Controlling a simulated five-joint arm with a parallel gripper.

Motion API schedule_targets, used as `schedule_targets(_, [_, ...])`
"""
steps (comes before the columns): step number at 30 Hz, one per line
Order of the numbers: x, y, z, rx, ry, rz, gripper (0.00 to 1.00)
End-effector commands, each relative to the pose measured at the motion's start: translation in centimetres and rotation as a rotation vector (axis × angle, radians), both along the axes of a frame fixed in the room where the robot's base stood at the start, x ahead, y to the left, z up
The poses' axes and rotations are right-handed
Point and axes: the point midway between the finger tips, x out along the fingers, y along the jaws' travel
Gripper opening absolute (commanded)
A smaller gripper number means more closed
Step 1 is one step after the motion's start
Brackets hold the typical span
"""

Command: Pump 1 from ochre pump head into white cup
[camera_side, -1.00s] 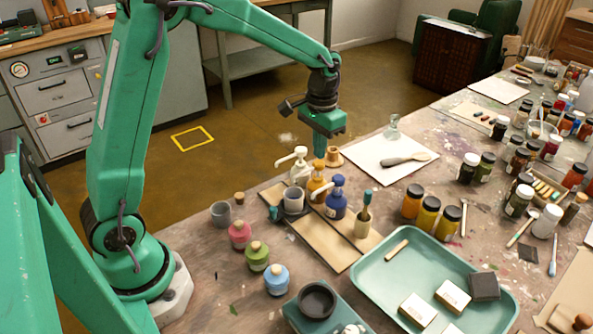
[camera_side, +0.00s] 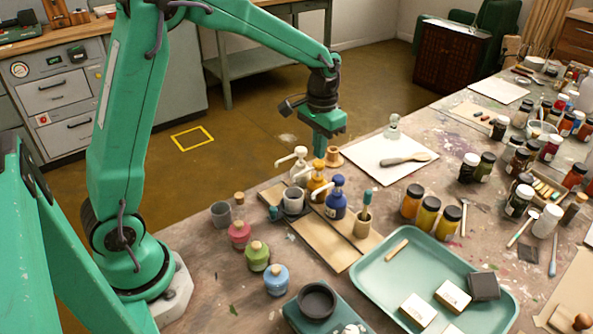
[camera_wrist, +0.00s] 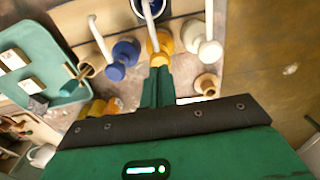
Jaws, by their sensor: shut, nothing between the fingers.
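The ochre pump bottle (camera_side: 317,188) stands between the white pump bottle (camera_side: 300,172) and the blue pump bottle (camera_side: 336,206). Its ochre pump head (camera_wrist: 159,59) shows at my fingertips in the wrist view. My gripper (camera_side: 319,157) is shut and empty, pointing down just above the ochre pump head. I cannot tell whether it touches the head.
A wooden holder with a brush (camera_side: 362,222) stands right of the blue pump. Grey, pink, green and light blue pots line the left. A green tray (camera_side: 372,283) lies in front at the right. A white sheet (camera_side: 382,160) with a spatula lies behind the pumps.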

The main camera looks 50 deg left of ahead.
Motion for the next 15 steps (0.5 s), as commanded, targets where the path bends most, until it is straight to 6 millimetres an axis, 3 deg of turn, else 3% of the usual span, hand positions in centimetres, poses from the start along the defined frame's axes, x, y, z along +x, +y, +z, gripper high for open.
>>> schedule_targets(15, [-0.02,0.00,-0.93,0.000,0.002,0.000,0.00])
